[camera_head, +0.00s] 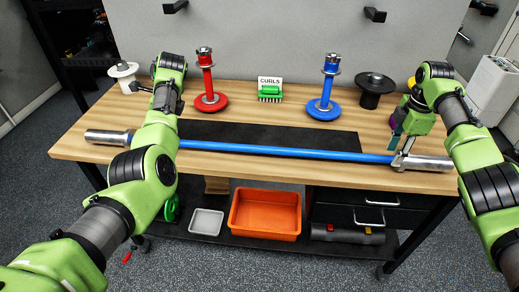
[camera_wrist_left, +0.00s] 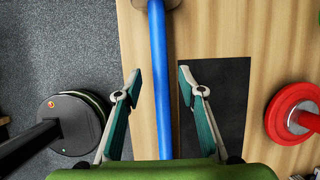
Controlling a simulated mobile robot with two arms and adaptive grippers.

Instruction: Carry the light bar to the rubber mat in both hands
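The light bar (camera_head: 275,150) is a long blue bar with silver ends, lying along the front of the wooden bench. The black rubber mat (camera_head: 265,133) lies flat on the bench just behind it; it also shows in the left wrist view (camera_wrist_left: 228,90). My left gripper (camera_wrist_left: 159,74) is open, with the blue bar (camera_wrist_left: 159,50) running between its fingers, touching neither that I can see. In the head view my left arm hides this gripper. My right gripper (camera_head: 399,138) points down near the bar's right collar; its finger gap and any contact are unclear.
The bench (camera_head: 340,172) also carries a red weight stand (camera_head: 208,85), a blue one (camera_head: 327,90), a black one (camera_head: 374,88), a white one (camera_head: 124,75) and a CURLS sign (camera_head: 270,82). An orange bin (camera_head: 265,213) sits below. A white box (camera_head: 495,88) stands at right.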

